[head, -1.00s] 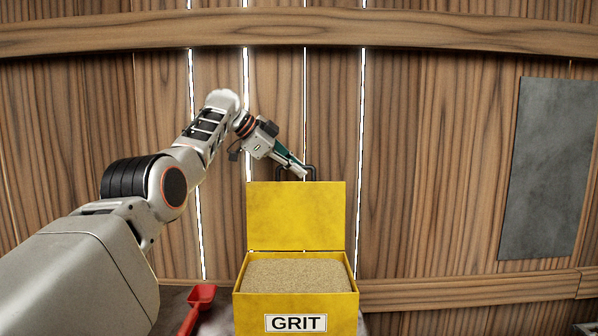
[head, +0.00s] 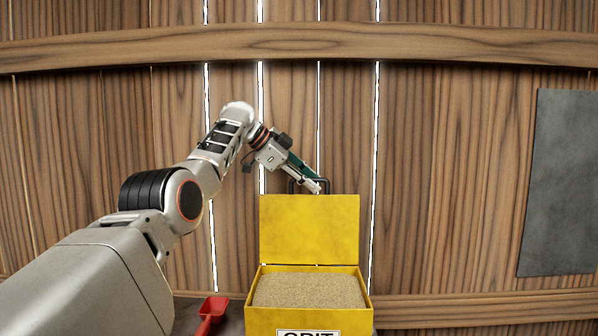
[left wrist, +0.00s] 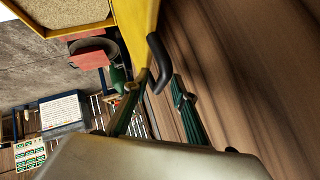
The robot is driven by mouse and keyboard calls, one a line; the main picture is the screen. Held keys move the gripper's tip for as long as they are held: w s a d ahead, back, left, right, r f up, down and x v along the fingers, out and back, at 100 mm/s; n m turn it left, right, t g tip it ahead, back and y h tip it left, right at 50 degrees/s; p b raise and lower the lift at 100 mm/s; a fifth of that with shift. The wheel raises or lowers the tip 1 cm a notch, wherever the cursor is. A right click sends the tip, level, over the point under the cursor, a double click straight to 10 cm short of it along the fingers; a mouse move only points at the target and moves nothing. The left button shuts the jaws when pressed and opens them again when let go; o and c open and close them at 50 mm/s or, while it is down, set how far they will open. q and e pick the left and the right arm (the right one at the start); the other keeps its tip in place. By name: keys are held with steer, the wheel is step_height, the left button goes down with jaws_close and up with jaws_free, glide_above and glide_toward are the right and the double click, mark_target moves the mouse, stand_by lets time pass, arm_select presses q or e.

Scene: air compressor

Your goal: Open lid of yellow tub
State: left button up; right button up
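The yellow tub (head: 263,317) stands at the bottom centre of the head view, full of sandy grit (head: 309,290). Its yellow lid (head: 309,230) stands upright at the tub's back edge, so the tub is open. A dark handle (head: 293,186) sits at the lid's top edge. My left gripper (head: 320,187) is at that handle, above the lid. In the left wrist view its green fingers (left wrist: 163,77) are apart, with the black handle (left wrist: 158,62) reaching between their tips. A gap shows between the handle and one finger. My right gripper is not in view.
A red scoop (head: 212,310) lies on the surface left of the tub. A wooden plank wall (head: 450,150) with a horizontal beam (head: 450,43) stands behind. A grey panel (head: 561,180) hangs at the right.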

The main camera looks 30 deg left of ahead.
arm_select(q)
steer(key=v, duration=1.2)
steer(key=shift+d, duration=0.1)
